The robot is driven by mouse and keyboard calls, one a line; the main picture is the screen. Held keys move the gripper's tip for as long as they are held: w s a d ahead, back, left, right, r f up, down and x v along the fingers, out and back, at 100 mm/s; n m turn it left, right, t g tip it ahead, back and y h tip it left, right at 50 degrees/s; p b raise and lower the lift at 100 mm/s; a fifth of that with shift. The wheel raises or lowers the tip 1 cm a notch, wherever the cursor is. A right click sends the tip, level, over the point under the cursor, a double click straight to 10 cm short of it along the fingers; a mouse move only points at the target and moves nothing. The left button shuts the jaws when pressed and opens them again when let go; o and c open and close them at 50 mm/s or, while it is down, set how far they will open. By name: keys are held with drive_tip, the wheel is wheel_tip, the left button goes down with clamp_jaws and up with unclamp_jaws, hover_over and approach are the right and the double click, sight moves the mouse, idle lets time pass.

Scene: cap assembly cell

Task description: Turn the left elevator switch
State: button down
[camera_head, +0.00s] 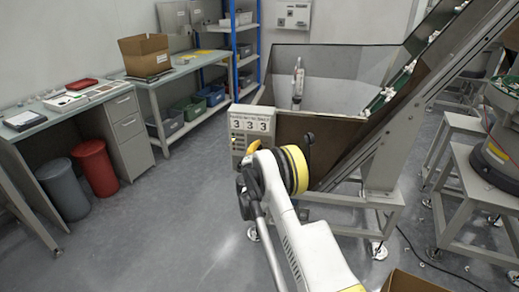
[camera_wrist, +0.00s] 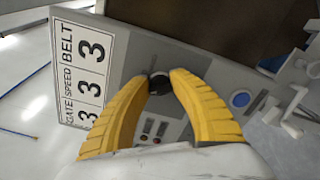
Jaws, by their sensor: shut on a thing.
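The elevator control panel (camera_head: 238,140) is a grey box with a white "3 3 3" display plate on its upper part. In the wrist view its face (camera_wrist: 205,65) appears turned sideways, with the plate (camera_wrist: 85,65) reading GATE, SPEED, BELT at the left. My gripper (camera_wrist: 160,80) has its two yellow fingers shut on a small black switch knob (camera_wrist: 158,82) on the panel. The fingertips partly cover the knob, so its angle is unclear. In the head view my gripper (camera_head: 253,148) is at the panel front, and the knob is hidden.
A blue button (camera_wrist: 240,99) and small indicators (camera_wrist: 152,130) are near the fingers. The hopper (camera_head: 340,68) and sloping conveyor (camera_head: 410,75) stand behind and right. A bench (camera_head: 185,66) and red bin (camera_head: 94,167) are left. The floor (camera_head: 170,225) at left is clear.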

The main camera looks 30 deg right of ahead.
drive_tip(key=m, duration=0.7)
drive_tip(key=shift+f, duration=0.1)
drive_tip(key=m, duration=0.4)
drive_tip(key=shift+f, duration=0.1)
drive_tip(key=shift+m, duration=1.8)
drive_tip(key=c, duration=1.1)
unclamp_jaws()
drive_tip(key=shift+a, duration=0.1)
